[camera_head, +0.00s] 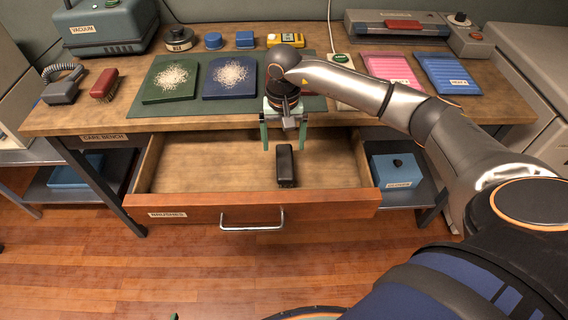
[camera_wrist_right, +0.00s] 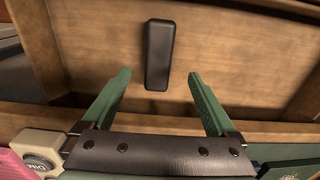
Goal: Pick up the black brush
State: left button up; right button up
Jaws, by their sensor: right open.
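The black brush (camera_head: 286,166) is a small dark block lying in the open drawer (camera_head: 200,170), right of its middle. In the right wrist view the brush (camera_wrist_right: 159,55) lies lengthwise ahead of the fingertips, between the lines of the two fingers. My right gripper (camera_head: 284,147) is open and empty, with green fingers pointing down over the back of the drawer. The gripper (camera_wrist_right: 160,80) also shows open in the right wrist view, with nothing between its fingers. My left gripper is not in view.
The drawer front (camera_head: 250,211) has a metal handle. On the bench top a red-brown brush (camera_head: 104,85), a green pad (camera_head: 170,81) and a blue pad (camera_head: 231,77) lie behind the drawer. A blue box (camera_head: 397,176) sits on the shelf at right. The drawer is otherwise empty.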

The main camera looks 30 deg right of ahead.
aim_at(285, 160)
notch_tip(285, 160, down, 8)
jog(key=shift+d+r, duration=0.1)
jog(key=shift+d, duration=0.05)
dwell(0.3)
grip_shut()
dwell(0.7)
